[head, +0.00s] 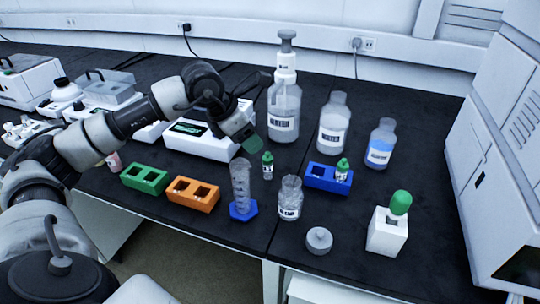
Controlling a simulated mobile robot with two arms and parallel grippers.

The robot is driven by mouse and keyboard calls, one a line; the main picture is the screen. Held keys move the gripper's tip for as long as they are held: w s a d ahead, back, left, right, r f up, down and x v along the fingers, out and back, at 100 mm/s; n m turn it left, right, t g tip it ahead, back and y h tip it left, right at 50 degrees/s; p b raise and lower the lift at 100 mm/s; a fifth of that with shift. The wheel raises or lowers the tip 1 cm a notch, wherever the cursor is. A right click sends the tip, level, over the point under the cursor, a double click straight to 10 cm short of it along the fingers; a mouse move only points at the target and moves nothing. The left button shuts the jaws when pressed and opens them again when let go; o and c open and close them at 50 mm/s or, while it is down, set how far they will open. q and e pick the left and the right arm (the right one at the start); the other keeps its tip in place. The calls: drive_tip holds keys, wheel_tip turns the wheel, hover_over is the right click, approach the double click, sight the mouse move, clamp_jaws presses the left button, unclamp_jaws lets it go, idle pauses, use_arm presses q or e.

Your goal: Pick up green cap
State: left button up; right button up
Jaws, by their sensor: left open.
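A small vial with a green cap (267,158) stands upright on the black bench, just right of the graduated cylinder. A second green-capped vial (342,167) stands in the blue rack (318,176). A larger rounded green top (400,202) sits on a white block (386,236) at the front right. I cannot tell which of these green tops the task names. My left gripper (254,110) is open and empty, above the bench, up and left of the free-standing vial. It appears apart from the vial. My right gripper is out of view.
A graduated cylinder (240,184) and a glass jar (290,199) stand near the vial. Tall bottles (284,110) stand behind it. A green rack (146,178) and an orange rack (193,194) lie left. A grey lid (319,239) lies near the front edge.

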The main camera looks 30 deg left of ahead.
sight(264, 158)
use_arm(q)
drive_tip(key=x, duration=0.6)
drive_tip(key=shift+d, duration=0.4)
drive_tip(key=shift+w+f, duration=0.2)
drive_tip(key=shift+f, duration=0.25)
drive_tip(key=c, duration=1)
drive_tip(key=shift+r, duration=0.1)
drive_tip(key=shift+r, duration=0.1)
